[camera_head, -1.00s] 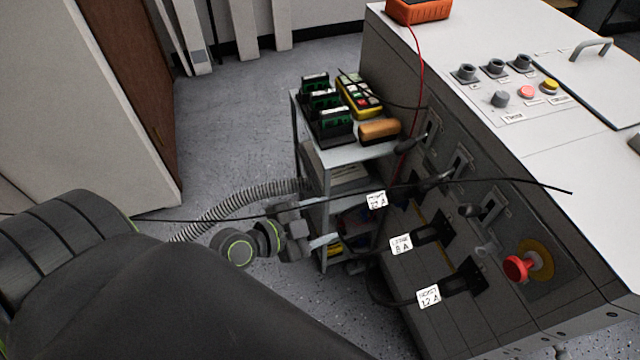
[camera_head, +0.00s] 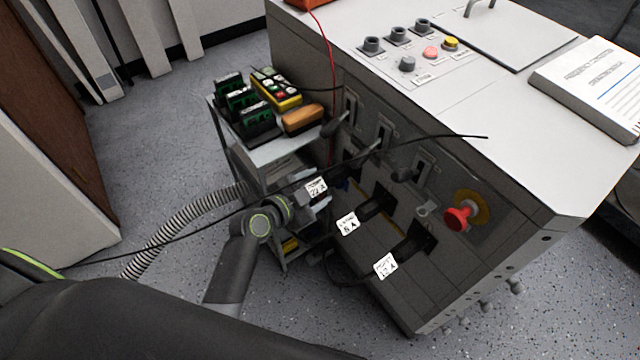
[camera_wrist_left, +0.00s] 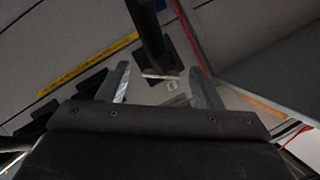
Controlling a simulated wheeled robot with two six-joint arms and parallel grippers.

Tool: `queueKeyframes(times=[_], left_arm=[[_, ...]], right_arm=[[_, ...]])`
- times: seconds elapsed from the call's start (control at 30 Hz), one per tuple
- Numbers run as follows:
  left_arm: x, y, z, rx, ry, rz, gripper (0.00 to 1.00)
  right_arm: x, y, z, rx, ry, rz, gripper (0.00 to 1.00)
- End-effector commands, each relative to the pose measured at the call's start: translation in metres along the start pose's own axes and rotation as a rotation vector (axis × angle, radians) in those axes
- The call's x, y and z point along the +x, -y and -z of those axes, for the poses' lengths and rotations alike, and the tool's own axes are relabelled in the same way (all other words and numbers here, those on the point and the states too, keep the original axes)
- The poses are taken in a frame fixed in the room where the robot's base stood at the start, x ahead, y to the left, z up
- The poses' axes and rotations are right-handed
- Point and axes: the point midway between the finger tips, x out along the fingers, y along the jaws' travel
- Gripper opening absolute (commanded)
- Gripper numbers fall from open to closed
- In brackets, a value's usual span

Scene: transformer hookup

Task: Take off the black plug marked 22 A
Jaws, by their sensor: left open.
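The white tag of the 22 A plug (camera_head: 316,187) shows on the front of the grey cabinet (camera_head: 500,262); the plug body is mostly hidden in the head view. My left gripper (camera_head: 322,200) is open right at this tag. In the left wrist view, a black plug with its cord (camera_wrist_left: 153,38) lies ahead of the open left gripper (camera_wrist_left: 160,88), in line with the gap between the fingers. A pale tag edge (camera_wrist_left: 160,76) shows there. I cannot tell whether the fingers touch it. My right gripper is not in view.
Two more black plugs, tagged 8 A (camera_head: 348,223) and 12 A (camera_head: 386,265), sit lower right. A red emergency knob (camera_head: 458,218) is beyond them. A small cart (camera_head: 270,152) stands close at the left. A long black cable (camera_head: 420,138) crosses above the gripper.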

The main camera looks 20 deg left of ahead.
Motion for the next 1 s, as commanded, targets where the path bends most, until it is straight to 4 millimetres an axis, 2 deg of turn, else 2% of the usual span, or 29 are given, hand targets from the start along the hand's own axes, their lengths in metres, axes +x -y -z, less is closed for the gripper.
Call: queueKeyframes(times=[0.03, 0.2, 0.53, 0.9, 1.0], left_arm=[[0.007, 0.000, 0.000, 0.000, -0.001, 0.001, 0.59], [0.019, 0.000, 0.000, 0.001, 0.000, 0.000, 0.59], [0.021, 0.000, 0.000, 0.000, 0.001, 0.000, 0.58], [0.021, 0.000, 0.000, 0.000, 0.001, 0.000, 0.10], [0.021, 0.001, 0.001, -0.010, 0.000, -0.003, 0.10]], right_arm=[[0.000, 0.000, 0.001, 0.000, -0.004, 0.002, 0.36], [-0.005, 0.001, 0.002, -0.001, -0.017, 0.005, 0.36], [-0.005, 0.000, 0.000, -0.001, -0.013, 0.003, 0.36], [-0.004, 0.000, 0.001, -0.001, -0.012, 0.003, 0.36], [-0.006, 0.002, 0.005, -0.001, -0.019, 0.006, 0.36]])
